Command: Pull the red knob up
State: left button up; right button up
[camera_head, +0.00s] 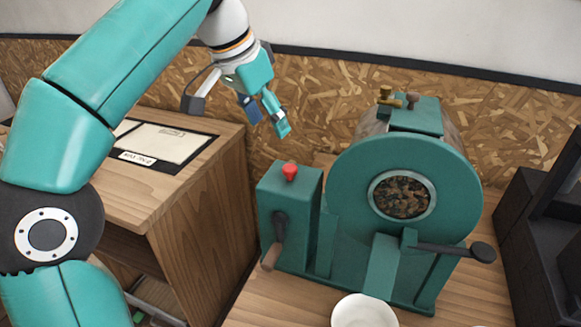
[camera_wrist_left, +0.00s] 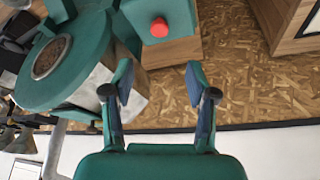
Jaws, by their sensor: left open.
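The red knob (camera_head: 290,170) sits on top of the green box (camera_head: 290,205) at the left side of the green roaster (camera_head: 410,150). It also shows in the left wrist view (camera_wrist_left: 159,27), near the top, beyond the fingertips. My left gripper (camera_head: 267,115) is open and empty, above and slightly left of the knob in the head view, apart from it. In the left wrist view its two fingers (camera_wrist_left: 158,85) stand wide apart with nothing between them. My right gripper shows in neither view.
A crank handle (camera_head: 276,240) hangs on the box's front. The roaster has a round window with beans (camera_head: 402,197) and a black-knobbed lever (camera_head: 455,250). A white bowl (camera_head: 363,311) stands in front. A wooden cabinet (camera_head: 195,210) is at left, dark shelving (camera_head: 535,240) at right.

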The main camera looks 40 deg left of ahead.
aim_at(289, 168)
pick_arm(q)
jog(key=b+x, duration=0.3)
jog(key=x, duration=1)
jog(key=shift+d, duration=0.1)
jog(key=shift+c, duration=0.3)
grip_shut()
jog(key=shift+r, duration=0.1)
